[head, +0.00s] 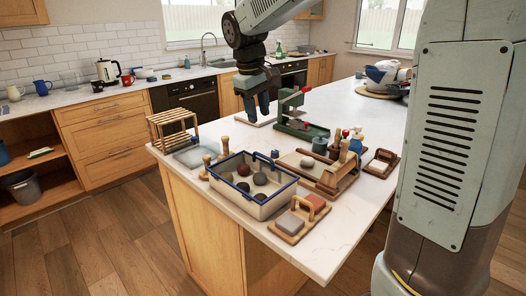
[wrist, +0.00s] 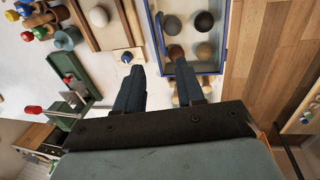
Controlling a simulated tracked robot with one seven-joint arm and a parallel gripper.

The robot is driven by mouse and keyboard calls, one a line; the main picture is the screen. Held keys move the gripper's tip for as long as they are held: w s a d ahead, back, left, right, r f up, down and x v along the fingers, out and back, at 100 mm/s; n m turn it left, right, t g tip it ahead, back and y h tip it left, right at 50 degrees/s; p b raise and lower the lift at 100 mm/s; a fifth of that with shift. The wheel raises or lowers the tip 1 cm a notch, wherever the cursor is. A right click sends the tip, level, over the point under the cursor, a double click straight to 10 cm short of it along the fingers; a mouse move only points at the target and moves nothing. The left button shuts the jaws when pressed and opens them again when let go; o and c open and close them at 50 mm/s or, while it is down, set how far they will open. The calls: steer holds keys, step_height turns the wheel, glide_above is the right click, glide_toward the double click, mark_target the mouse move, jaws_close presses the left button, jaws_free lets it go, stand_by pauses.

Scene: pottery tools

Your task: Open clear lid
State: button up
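A shallow cream box (head: 236,200) with a blue rim stands near the counter's front left edge and holds several clay balls. It also shows at the top of the wrist view (wrist: 157,38). A clear lid seems to lie within the blue rim, but I cannot tell its surface or edges for sure. My gripper (head: 257,110) hangs above the counter behind the box, pointing down. In the wrist view my gripper (wrist: 160,67) has its two dark fingers apart with nothing between them. A small blue-topped knob (head: 275,154) stands beside the box.
A wooden rack (head: 172,128) stands left of the box, and a green press (head: 300,126) stands behind it. A wooden board (head: 318,176) with tools lies to the right. A tray with a handled block (head: 300,217) is in front.

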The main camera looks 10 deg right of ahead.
mark_target(264, 156)
steer(key=f, duration=0.4)
steer(key=w+d+f, duration=0.1)
steer(key=f, duration=0.4)
steer(key=w+f, duration=0.1)
steer(key=f, duration=0.3)
steer(key=shift+d+f, duration=0.35)
steer(key=shift+f, duration=0.05)
steer(key=shift+c, duration=0.4)
jaws_close()
